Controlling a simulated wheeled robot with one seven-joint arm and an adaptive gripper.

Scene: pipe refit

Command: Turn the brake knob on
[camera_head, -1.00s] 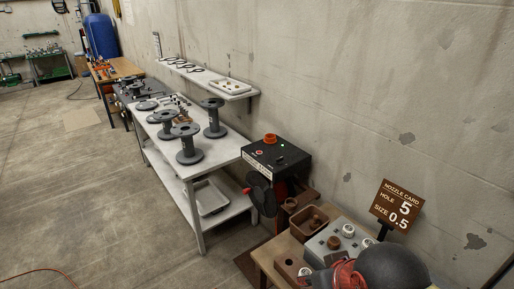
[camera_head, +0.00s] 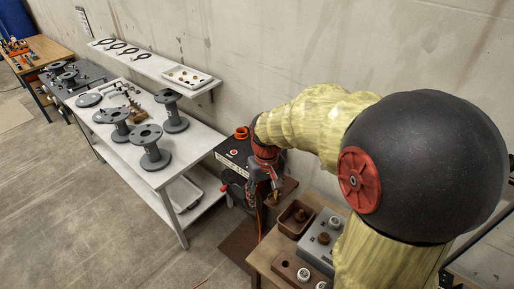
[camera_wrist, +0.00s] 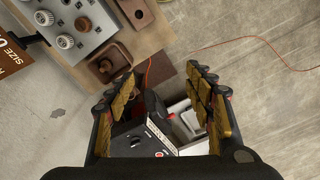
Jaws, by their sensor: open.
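A black control box (camera_head: 232,151) stands beside the white bench in the head view, with an orange ring-shaped part (camera_head: 241,132) and a small red button (camera_head: 234,153) on top. I cannot tell for sure which part is the brake knob. My gripper (camera_head: 266,188) is in front of the box's right side, pointing down, and hides part of it. In the wrist view my gripper (camera_wrist: 163,95) is open and empty, its fingers spread wide. The box (camera_wrist: 130,132) shows low between and behind the fingers, with a dark round knob (camera_wrist: 136,142) and the red button (camera_wrist: 160,154) on its face.
The white bench (camera_head: 200,150) with several grey spools is left of the box. A wooden table (camera_head: 262,258) with a brown tray (camera_head: 296,218) and a grey block with knobs (camera_head: 318,243) is close on the right. The wall is behind; floor at left is clear.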

